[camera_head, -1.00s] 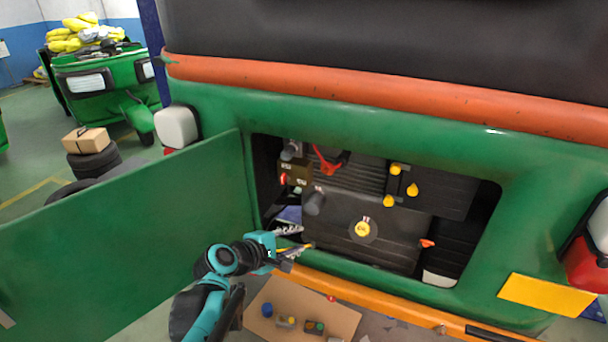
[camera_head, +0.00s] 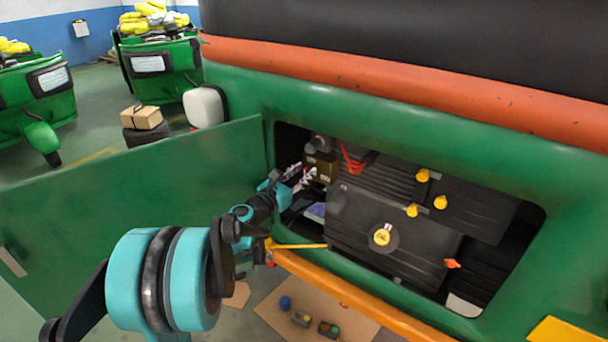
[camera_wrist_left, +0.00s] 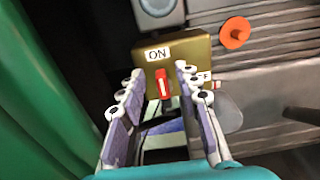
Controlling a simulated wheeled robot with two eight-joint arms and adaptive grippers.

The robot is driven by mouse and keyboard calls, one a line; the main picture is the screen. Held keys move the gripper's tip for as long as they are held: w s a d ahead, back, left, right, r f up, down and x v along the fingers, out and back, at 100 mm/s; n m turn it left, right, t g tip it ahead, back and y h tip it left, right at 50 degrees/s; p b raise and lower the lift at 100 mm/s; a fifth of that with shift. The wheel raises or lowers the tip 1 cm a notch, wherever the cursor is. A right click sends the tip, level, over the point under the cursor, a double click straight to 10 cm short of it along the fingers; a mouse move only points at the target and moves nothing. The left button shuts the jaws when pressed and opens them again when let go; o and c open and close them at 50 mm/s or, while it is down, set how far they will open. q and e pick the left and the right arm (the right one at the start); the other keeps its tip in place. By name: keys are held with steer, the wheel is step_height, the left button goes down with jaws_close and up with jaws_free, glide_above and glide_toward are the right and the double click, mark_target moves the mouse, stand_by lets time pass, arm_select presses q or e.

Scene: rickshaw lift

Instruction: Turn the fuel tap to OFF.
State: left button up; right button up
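The fuel tap is a brass-coloured box (camera_head: 325,167) at the upper left of the engine opening. In the left wrist view the box (camera_wrist_left: 196,48) carries an ON label (camera_wrist_left: 158,54) above a red lever (camera_wrist_left: 162,84). The lever points up toward ON. An OFF label (camera_wrist_left: 205,77) at the right is partly hidden by a finger. My left gripper (camera_head: 301,180) reaches into the opening beside the box. In the wrist view its fingers (camera_wrist_left: 159,86) are open, one on each side of the lever, with gaps visible. Contact cannot be told. My right gripper is not in view.
The open green door (camera_head: 130,190) stands left of my arm. The black engine cover (camera_head: 350,215) with a yellow cap (camera_head: 382,237) fills the opening. An orange bumper (camera_head: 340,286) runs below it. Cardboard (camera_head: 270,318) with small parts lies on the floor.

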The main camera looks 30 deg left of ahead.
arm_select(q)
steer(key=shift+w, duration=0.3)
jaws_close()
